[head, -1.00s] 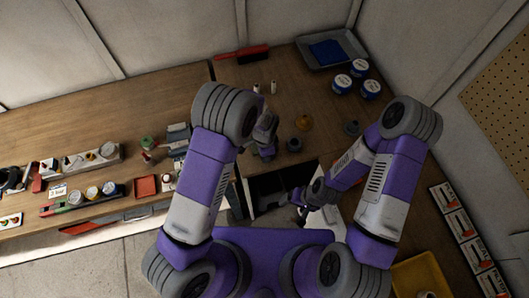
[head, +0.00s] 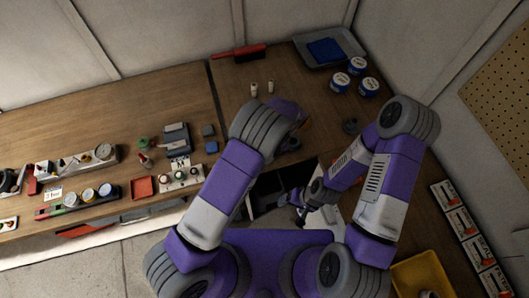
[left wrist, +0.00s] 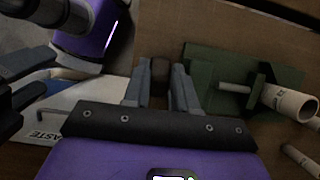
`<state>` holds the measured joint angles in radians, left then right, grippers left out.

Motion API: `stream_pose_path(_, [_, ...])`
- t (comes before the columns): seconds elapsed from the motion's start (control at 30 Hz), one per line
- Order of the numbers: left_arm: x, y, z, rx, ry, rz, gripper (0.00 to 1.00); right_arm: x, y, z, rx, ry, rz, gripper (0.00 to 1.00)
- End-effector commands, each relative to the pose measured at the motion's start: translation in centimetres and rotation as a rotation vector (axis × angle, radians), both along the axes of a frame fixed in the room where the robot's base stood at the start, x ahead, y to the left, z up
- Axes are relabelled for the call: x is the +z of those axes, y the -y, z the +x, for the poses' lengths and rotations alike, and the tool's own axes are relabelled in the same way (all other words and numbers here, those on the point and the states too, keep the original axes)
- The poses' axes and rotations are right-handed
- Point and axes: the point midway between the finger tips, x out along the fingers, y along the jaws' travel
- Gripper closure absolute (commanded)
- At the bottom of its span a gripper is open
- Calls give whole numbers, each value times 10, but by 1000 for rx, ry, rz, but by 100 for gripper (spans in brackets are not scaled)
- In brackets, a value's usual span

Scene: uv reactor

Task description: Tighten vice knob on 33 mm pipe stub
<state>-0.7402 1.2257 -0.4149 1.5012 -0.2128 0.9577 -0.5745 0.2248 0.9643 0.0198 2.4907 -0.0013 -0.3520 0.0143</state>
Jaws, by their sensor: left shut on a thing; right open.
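In the left wrist view a green vice (left wrist: 228,62) stands at the right, with a pale screw rod (left wrist: 235,88) and a white pipe stub (left wrist: 290,101) at its right side. My left gripper (left wrist: 161,78) is shut on a dark, blunt-ended piece that looks like the vice knob (left wrist: 160,69), left of the vice. The fingers hide how the knob joins the screw. In the head view my left arm covers the left gripper and most of the work spot. My right gripper (head: 299,208) is open, low near the bench's front edge, away from the vice.
Two small pale pieces (head: 262,87) stand at the bench back. Blue-and-white tubs (head: 355,78) and a grey tray (head: 347,45) are at the back right. More pipe (left wrist: 302,160) lies near the vice. A white surface marked "ASTE" (left wrist: 85,92) is left of the left gripper.

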Motion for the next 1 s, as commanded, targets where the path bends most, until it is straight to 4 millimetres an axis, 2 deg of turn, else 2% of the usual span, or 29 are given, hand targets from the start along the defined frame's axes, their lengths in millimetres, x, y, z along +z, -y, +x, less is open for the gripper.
stream_pose_path(0.6, [-12, 20, 8, 0, -156, 500, 100, -80, 0, 0, 0, 0, 0, 20])
stream_pose_path(0.8, [-12, 22, 8, 1, -189, 595, 100, -99, 0, 0, 0, 0, 0, 20])
stream_pose_path(1.0, [-10, 24, 8, 0, -207, 644, 100, -108, 0, 0, 0, 0, 0, 20])
